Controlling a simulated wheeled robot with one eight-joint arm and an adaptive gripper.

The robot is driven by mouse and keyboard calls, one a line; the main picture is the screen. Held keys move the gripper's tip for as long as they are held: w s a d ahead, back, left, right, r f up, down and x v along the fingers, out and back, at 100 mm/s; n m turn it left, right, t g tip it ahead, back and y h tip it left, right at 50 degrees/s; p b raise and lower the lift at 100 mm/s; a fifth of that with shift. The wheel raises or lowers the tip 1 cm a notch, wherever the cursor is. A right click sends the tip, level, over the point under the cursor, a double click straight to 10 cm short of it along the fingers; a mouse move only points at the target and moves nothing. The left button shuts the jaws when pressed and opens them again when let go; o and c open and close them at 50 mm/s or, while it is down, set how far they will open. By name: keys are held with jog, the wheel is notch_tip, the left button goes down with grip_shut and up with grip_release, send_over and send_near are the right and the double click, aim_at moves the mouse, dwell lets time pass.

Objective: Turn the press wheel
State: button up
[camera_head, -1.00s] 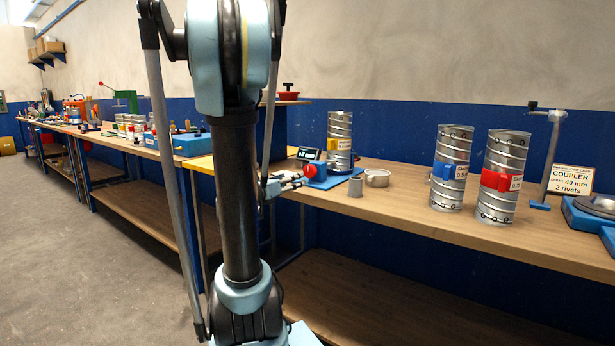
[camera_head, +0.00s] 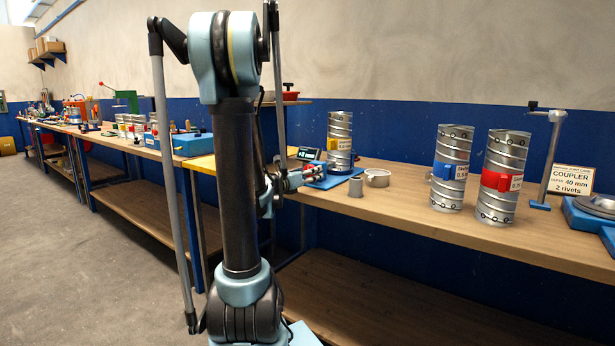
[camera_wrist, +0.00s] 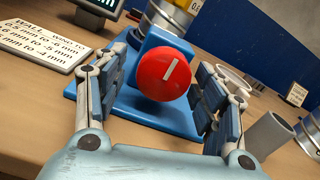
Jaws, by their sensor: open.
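The press wheel, a red round knob with a white line mark (camera_wrist: 164,74), faces my gripper on a blue stand in the wrist view. The white line is tilted, its upper end to the right. My gripper (camera_wrist: 166,98) is open, with one finger on the left and one on the right of the knob; whether either touches it I cannot tell. In the head view my gripper (camera_head: 296,180) is at the blue base, and its fingers mostly cover the red knob there.
A grey cylinder (camera_wrist: 270,136) and a metal ring (camera_head: 377,178) stand right of the knob. A spiral duct (camera_head: 340,142) stands behind it. A white text card (camera_wrist: 42,45) lies left. Two more ducts, blue-banded (camera_head: 451,167) and red-banded (camera_head: 501,177), stand further right.

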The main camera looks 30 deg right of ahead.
jog(key=c, duration=1.1)
jog(key=shift+w+m, duration=0.1)
jog(key=shift+m, duration=0.2)
jog(key=m, duration=0.3)
jog(key=shift+w, duration=0.1)
jog(key=shift+m, duration=1.9)
jog(key=shift+w, duration=0.1)
